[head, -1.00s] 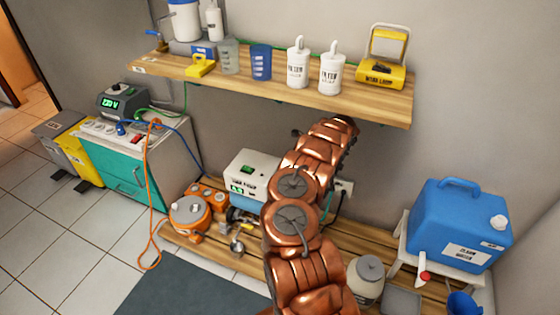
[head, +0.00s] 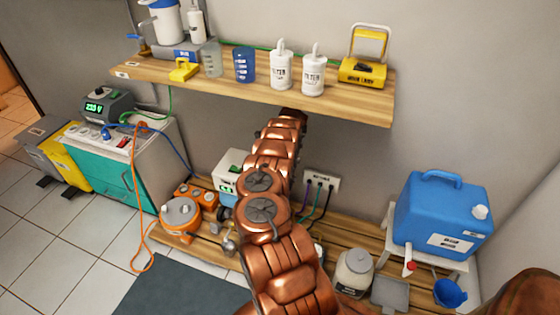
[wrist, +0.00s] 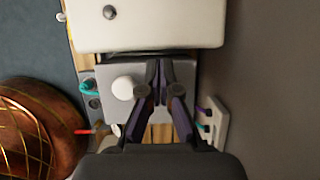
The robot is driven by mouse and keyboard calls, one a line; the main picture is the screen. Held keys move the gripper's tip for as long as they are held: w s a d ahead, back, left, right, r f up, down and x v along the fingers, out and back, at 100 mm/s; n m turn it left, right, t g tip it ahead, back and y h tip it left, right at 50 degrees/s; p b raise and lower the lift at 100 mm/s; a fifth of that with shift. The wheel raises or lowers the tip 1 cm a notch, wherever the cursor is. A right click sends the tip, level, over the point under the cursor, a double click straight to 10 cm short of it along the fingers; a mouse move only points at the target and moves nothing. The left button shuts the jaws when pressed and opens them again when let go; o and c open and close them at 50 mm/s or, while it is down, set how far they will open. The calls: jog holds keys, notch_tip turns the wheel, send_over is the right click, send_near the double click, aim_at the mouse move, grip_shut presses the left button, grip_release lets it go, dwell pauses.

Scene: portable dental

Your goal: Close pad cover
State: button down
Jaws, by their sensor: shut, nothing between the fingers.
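No part is plainly recognizable as the pad cover. In the wrist view, my gripper (wrist: 157,72) is shut and empty, its dark fingertips together over a grey box (wrist: 121,105) with a white round knob (wrist: 124,88). I cannot tell whether the fingertips touch this box. A white housing (wrist: 145,27) lies just beyond the tips. In the head view, my copper arm hides the gripper and part of a white unit (head: 231,162) with a green switch on the lower wooden bench (head: 340,232).
A wooden shelf (head: 215,82) with bottles and cups is above the arm. A wall plate (head: 321,181) with cables is right of the arm; a blue canister (head: 443,215) stands further right. An orange pot (head: 180,215) is at left. Tiled floor (head: 80,250) is open.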

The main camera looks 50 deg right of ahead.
jog(key=shift+w+a+f+b, duration=0.35)
jog(key=shift+w+f+b, duration=0.05)
jog(key=shift+w+f, duration=0.2)
jog(key=shift+a, duration=0.1)
dwell(0.3)
jog(key=shift+s+r, duration=0.1)
jog(key=shift+r, duration=0.25)
jog(key=s+d, duration=0.4)
jog(key=s, duration=0.7)
jog(key=shift+s+d+r, duration=0.15)
jog(key=shift+s+r, duration=0.15)
